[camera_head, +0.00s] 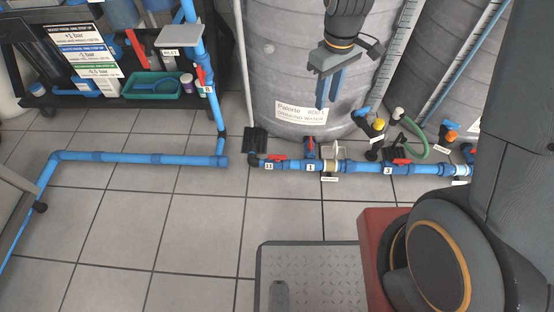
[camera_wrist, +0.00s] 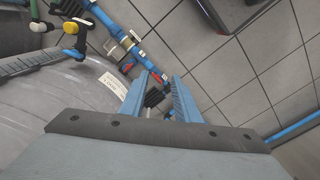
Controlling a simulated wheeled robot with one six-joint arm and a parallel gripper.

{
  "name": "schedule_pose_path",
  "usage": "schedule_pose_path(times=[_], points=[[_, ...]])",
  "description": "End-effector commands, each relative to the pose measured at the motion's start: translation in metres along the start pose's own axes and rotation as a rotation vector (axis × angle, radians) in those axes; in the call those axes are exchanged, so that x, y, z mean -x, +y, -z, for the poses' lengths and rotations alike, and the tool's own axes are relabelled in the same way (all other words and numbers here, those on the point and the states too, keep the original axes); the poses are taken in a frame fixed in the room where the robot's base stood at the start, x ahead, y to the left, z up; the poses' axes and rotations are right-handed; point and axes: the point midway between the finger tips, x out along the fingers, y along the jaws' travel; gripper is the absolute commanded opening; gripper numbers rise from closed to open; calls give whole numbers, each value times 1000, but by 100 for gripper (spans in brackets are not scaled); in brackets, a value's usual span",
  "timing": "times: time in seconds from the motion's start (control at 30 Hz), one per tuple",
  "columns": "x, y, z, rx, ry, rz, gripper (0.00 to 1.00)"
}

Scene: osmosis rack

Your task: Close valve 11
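Valve 11 (camera_head: 277,158) has a red handle lying roughly along the blue floor pipe. It sits near the pipe's left end beside a black elbow, with an "11" label below it. In the wrist view, a red part near the pipe's end (camera_wrist: 165,78) shows close to the fingertips and appears to be this valve. My gripper (camera_head: 328,106) hangs up and to the right of valve 11 in the head view, in front of the grey tank. In the wrist view, its blue fingers (camera_wrist: 161,75) are apart with nothing held between them.
Valve 1 (camera_head: 310,150) and valve 3 (camera_head: 397,161) are on the same pipe to the right. The large grey tank (camera_head: 285,60) stands behind. A black ribbed block (camera_head: 255,140) is near the pipe's left end. Tiled floor (camera_head: 200,225) in front is clear.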

Motion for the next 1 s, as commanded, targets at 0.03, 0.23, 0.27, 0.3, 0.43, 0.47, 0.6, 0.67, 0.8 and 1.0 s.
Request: schedule_pose_path(times=[0.03, 0.23, 0.27, 0.3, 0.43, 0.47, 0.6, 0.67, 0.8, 1.0], points=[[-33, 2, 15, 48, -4, 2, 29], [-122, 6, 66, 247, -4, 1, 29], [-136, 6, 73, 278, -4, 2, 29], [-154, 6, 83, 318, -3, 1, 29], [-216, 5, 113, 447, -4, 1, 29], [-230, 4, 119, 477, -5, 2, 29], [-298, 1, 148, 615, -4, 1, 29], [-326, -1, 159, 670, -5, 2, 29], [-378, -6, 179, 779, -3, 0, 29], [-417, -11, 193, 867, -2, -1, 29]])
